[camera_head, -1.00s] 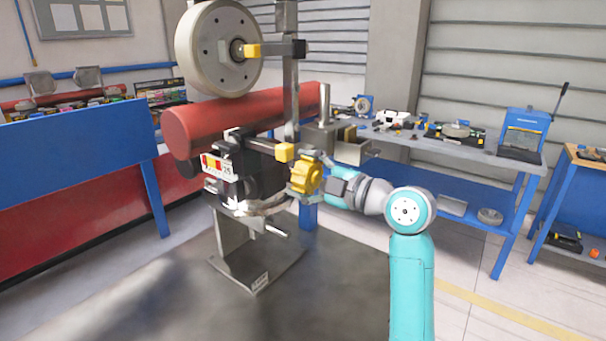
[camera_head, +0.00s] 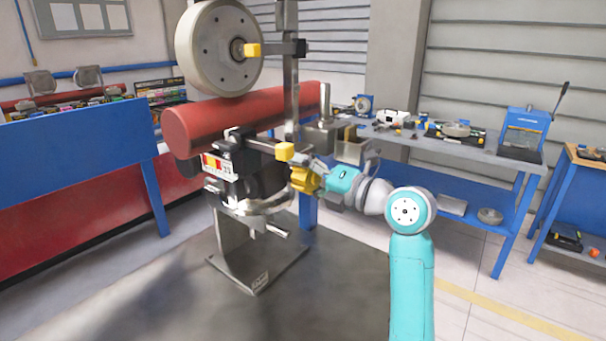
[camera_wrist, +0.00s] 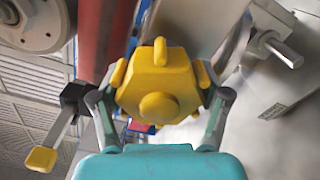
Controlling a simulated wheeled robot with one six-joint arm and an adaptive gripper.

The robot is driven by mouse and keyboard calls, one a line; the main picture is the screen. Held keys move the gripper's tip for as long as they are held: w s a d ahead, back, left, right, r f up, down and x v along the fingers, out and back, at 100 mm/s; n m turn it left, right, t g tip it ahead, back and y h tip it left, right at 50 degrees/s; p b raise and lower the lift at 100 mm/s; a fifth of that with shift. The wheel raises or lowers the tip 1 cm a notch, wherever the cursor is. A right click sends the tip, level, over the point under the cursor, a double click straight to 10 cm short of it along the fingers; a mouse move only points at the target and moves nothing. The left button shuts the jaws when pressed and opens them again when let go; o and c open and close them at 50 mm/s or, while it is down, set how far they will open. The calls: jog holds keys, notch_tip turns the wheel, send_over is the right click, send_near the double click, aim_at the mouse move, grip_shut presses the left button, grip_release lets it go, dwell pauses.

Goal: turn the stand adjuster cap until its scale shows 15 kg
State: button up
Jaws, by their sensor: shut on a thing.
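The yellow adjuster cap (camera_head: 303,178) sits on the right side of the dark stand unit, below a small yellow block. It also shows in the wrist view (camera_wrist: 157,80), a lobed knob with a round centre boss and one raised rib pointing up in the picture. My gripper (camera_head: 312,176) is at the cap, its two fingers closed on opposite sides of it in the wrist view (camera_wrist: 158,100). A small scale plate (camera_head: 217,166) with red and yellow marks faces the left front of the unit. Its reading is too small to make out.
A grey wheel (camera_head: 205,50) and a red tube (camera_head: 240,120) are above the unit. A lever with a yellow end (camera_head: 284,151) juts out close over the cap. A workbench (camera_head: 450,145) with tools stands behind right. A blue panel (camera_head: 80,150) stands left.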

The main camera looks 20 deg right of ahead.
jog(key=shift+n, duration=0.7)
jog(key=o, duration=1.2)
jog(key=shift+c, duration=0.2)
jog(key=v, duration=1.2)
